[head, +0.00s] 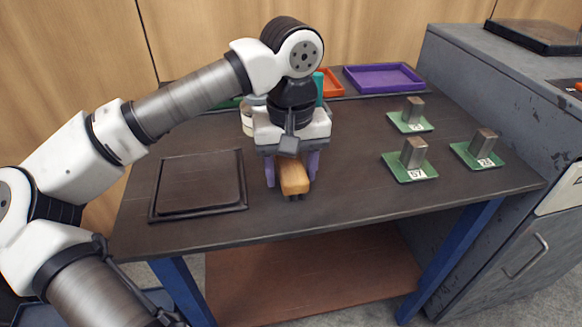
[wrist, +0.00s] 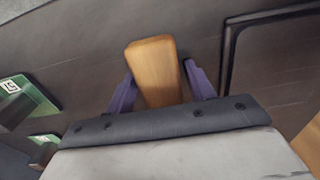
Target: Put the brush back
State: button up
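The brush (head: 294,178) has a tan wooden body with dark bristles just showing at its lower end. It is near the front middle of the dark table. My gripper (head: 292,170) points down over it, with one purple finger on each side. A narrow gap shows between the brush and the finger nearer the black tray, so the fingers straddle it without being closed on it. In the wrist view the brush (wrist: 153,65) lies between the fingers, close to both. Whether the bristles touch the table is hard to tell.
A flat black tray (head: 200,184) lies left of the brush. Metal blocks on green plates (head: 410,166) with number cards stand at right. A purple tray (head: 384,78) and an orange tray (head: 332,86) are at the back. A jar (head: 247,122) is partly hidden behind my gripper.

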aim_at(291, 164)
jog(key=shift+o, duration=0.5)
jog(key=shift+r, duration=0.3)
notch_tip(291, 164, up, 12)
jog(key=p, duration=0.1)
